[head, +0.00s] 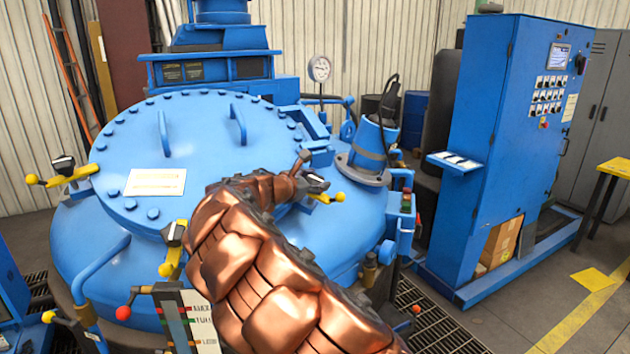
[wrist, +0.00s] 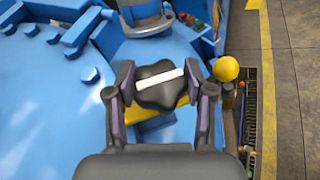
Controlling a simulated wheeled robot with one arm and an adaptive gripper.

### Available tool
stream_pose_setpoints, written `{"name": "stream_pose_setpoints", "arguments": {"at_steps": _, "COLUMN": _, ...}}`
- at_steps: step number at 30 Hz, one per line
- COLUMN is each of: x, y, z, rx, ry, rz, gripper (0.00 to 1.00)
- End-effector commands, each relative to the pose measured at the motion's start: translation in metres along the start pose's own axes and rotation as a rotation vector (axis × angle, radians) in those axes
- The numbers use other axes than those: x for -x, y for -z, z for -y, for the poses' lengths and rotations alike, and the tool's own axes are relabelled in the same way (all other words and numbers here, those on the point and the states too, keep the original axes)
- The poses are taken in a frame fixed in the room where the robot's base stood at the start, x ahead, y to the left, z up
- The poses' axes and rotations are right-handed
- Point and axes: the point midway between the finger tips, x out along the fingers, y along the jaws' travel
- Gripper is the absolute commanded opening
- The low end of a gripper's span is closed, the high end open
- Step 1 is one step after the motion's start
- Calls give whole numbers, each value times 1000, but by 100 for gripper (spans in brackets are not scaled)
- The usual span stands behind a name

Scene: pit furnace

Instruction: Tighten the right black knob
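The right black knob (head: 314,182) sits on a yellow clamp arm at the right edge of the blue furnace lid. In the wrist view the knob (wrist: 160,88) is a lobed black piece with a white bar across its top. My gripper (wrist: 160,80) is open, with one finger on each side of the knob. The fingers are close to the knob's sides; I cannot tell whether they touch it. In the head view my gripper (head: 303,160) is at the knob, partly hidden by my copper-coloured arm. The clamp's yellow ball end (wrist: 226,68) shows to the right.
Other black knobs sit on clamps at the lid's left (head: 63,165) and front (head: 175,233). A blue cylinder (head: 368,150) stands behind the right knob. A pressure gauge (head: 319,68) rises at the back. A blue control cabinet (head: 490,150) stands right; floor beyond it is open.

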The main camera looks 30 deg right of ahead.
Motion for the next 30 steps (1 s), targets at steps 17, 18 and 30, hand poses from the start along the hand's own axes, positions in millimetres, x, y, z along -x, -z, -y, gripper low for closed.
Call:
{"name": "stream_pose_setpoints", "arguments": {"at_steps": 17, "x": 1, "y": 0, "z": 0, "rx": 0, "ry": 0, "rz": 0, "gripper": 79}}
{"name": "stream_pose_setpoints", "arguments": {"at_steps": 18, "x": 2, "y": 0, "z": 0, "rx": 0, "ry": 0, "rz": 0, "gripper": 79}}
{"name": "stream_pose_setpoints", "arguments": {"at_steps": 30, "x": 55, "y": 0, "z": -1, "rx": 0, "ry": -4, "rz": -1, "gripper": 79}}
